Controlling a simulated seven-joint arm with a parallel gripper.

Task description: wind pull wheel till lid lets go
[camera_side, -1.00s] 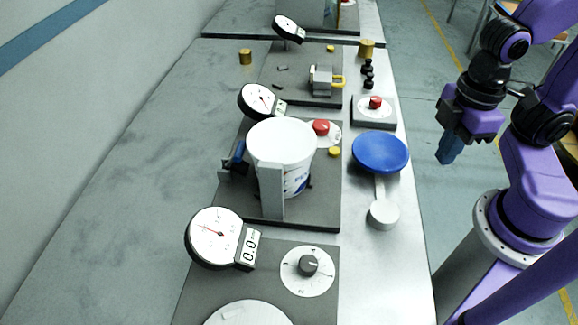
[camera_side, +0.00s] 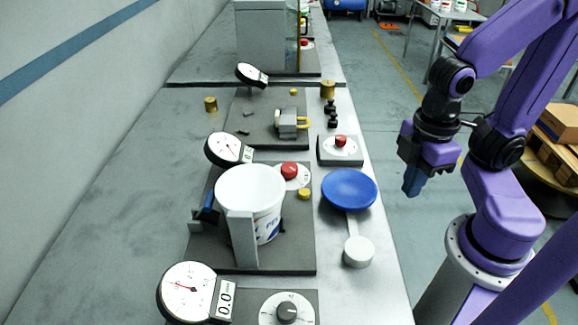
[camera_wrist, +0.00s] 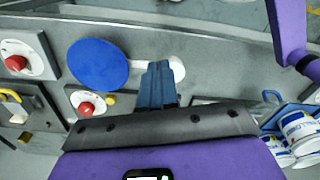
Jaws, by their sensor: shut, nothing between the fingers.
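My gripper (camera_side: 412,190) hangs right of the bench, its blue fingers shut and empty, apart from everything. The fingers also show in the wrist view (camera_wrist: 157,85). A white bucket (camera_side: 268,222) stands on a grey plate (camera_side: 285,262), held by an upright bracket; I cannot tell whether a lid is on it. Beside it a red knob (camera_side: 289,170) sits on a white dial face, perhaps the pull wheel; this knob (camera_wrist: 86,108) also shows in the wrist view. A round gauge (camera_side: 223,149) stands behind the bucket, its needle reading unclear.
A blue disc (camera_side: 349,190) and a white round piece (camera_side: 358,251) lie between gripper and bucket. A second red knob (camera_side: 341,141) sits on a box farther back. A near gauge (camera_side: 187,291) reads 0.0 beside a grey knob (camera_side: 287,311). The bench's left side is clear.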

